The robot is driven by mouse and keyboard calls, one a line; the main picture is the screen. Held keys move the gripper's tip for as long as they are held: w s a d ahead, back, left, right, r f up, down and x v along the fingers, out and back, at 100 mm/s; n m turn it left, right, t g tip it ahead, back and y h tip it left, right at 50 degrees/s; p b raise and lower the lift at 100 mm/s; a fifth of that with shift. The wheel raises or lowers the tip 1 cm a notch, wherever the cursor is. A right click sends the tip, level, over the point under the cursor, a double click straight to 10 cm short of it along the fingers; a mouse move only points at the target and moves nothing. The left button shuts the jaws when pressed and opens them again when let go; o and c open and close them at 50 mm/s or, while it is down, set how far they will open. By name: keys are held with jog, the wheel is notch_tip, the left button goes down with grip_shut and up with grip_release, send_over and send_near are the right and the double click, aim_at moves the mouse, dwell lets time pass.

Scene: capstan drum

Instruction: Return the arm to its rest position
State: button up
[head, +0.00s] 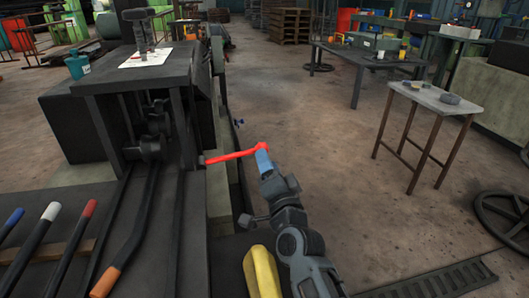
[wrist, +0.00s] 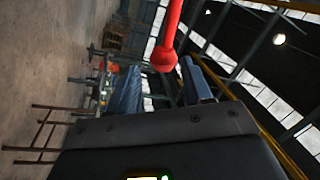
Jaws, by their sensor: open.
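My gripper (head: 262,154) is in the middle of the head view, at the free end of a red crank arm (head: 232,157). The crank arm sticks out to the right from the side of the dark machine (head: 112,95). In the wrist view my two blue-grey fingers stand apart, and the crank's red round end (wrist: 163,59) shows in the gap near their tips. I cannot tell how deep it sits between them or whether a finger touches it. My arm reaches up from the bottom of the head view.
Levers with coloured grips, one orange (head: 104,282), stand at the lower left. A small side table (head: 447,98) and a workbench (head: 340,54) are to the right. A spoked wheel (head: 505,215) lies at the right edge. Open floor (head: 310,120) lies between.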

jog(key=shift+s+d+f, duration=0.1)
jog(key=shift+s+d, duration=0.1)
jog(key=shift+s, duration=0.25)
